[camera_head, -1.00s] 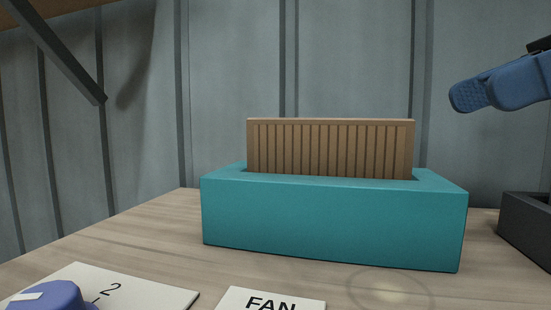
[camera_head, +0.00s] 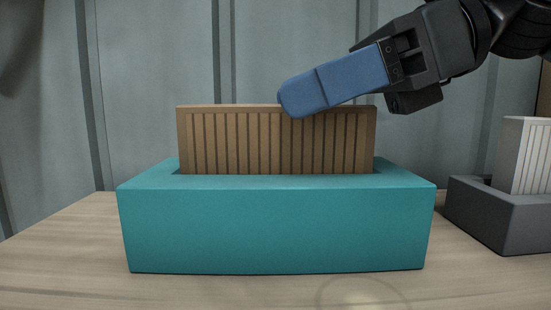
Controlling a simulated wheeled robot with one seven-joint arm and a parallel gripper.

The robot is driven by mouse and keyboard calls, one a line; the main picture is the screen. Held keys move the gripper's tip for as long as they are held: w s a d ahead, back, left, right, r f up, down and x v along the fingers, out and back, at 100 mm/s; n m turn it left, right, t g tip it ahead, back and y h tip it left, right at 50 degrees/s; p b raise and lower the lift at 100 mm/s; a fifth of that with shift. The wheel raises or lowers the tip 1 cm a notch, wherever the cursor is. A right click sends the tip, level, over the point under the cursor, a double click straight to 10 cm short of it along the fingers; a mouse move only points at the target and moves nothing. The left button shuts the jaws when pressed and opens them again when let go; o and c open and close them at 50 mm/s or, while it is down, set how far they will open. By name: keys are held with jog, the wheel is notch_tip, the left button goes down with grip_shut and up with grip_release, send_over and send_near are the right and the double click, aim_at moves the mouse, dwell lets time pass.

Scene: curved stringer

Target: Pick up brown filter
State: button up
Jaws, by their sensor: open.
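The brown filter (camera_head: 235,142) is a ribbed, upright panel standing in the slot of a teal holder (camera_head: 275,228) on the table. Its lower part is hidden inside the holder. My gripper (camera_head: 290,98) comes in from the upper right with blue fingers. Its fingertip overlaps the filter's top edge, near the middle, in the picture. One finger hides most of the other, and I cannot tell whether it touches the filter. The gripper is open and holds nothing that I can see.
A dark grey holder (camera_head: 490,218) with a white ribbed filter (camera_head: 527,156) stands to the right of the teal holder. A grey ridged wall (camera_head: 290,50) rises behind. The wooden table (camera_head: 70,245) is clear on the left.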

jog(key=shift+a+f, duration=0.25)
jog(key=shift+a, duration=0.15)
grip_shut()
dwell(0.4)
